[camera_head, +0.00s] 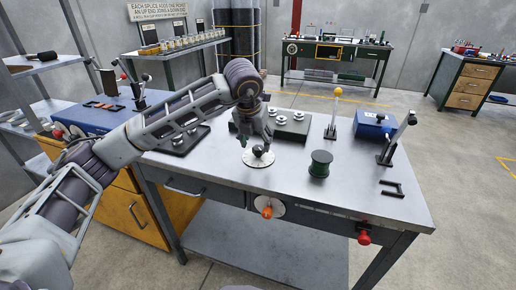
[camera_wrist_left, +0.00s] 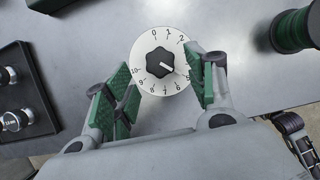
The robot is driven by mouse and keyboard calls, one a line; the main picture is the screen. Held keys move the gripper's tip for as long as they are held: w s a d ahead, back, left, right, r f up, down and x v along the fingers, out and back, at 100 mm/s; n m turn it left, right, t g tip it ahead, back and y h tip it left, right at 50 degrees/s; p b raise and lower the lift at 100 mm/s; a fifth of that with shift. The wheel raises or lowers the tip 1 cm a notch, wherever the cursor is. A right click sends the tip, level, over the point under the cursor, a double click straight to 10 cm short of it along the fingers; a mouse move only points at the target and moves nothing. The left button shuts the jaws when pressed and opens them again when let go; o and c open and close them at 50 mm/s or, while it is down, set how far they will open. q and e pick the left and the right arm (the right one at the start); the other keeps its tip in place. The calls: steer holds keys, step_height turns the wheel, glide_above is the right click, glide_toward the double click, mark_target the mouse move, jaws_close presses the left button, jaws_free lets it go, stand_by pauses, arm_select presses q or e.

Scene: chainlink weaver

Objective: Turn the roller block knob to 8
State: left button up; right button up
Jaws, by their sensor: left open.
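A black lobed knob (camera_wrist_left: 160,62) sits on a round white dial (camera_wrist_left: 150,84) numbered around its rim, on the bench top. The knob's white mark points to the lower right, toward a part of the scale hidden behind a finger; 5 to 10 show along the bottom and left. The dial also shows in the head view (camera_head: 249,160). My left gripper (camera_wrist_left: 166,82) is open, with a green-padded finger on either side of the knob; contact is not clear. In the head view my left gripper (camera_head: 256,140) points down over the knob. My right gripper is out of view.
A green spool (camera_head: 320,164) stands right of the dial, and a block with metal rollers (camera_head: 290,122) lies behind it. A yellow-tipped lever (camera_head: 333,112), a blue box (camera_head: 375,125) and a black lever (camera_head: 394,145) stand further right. An orange knob (camera_head: 267,212) is on the bench front.

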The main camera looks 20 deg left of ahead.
mark_target(258, 148)
arm_select(q)
steer(key=x, duration=0.4)
steer(key=shift+f, duration=0.15)
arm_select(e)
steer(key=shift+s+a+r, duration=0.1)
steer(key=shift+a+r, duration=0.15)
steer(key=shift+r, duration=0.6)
arm_select(q)
steer(key=c, duration=1)
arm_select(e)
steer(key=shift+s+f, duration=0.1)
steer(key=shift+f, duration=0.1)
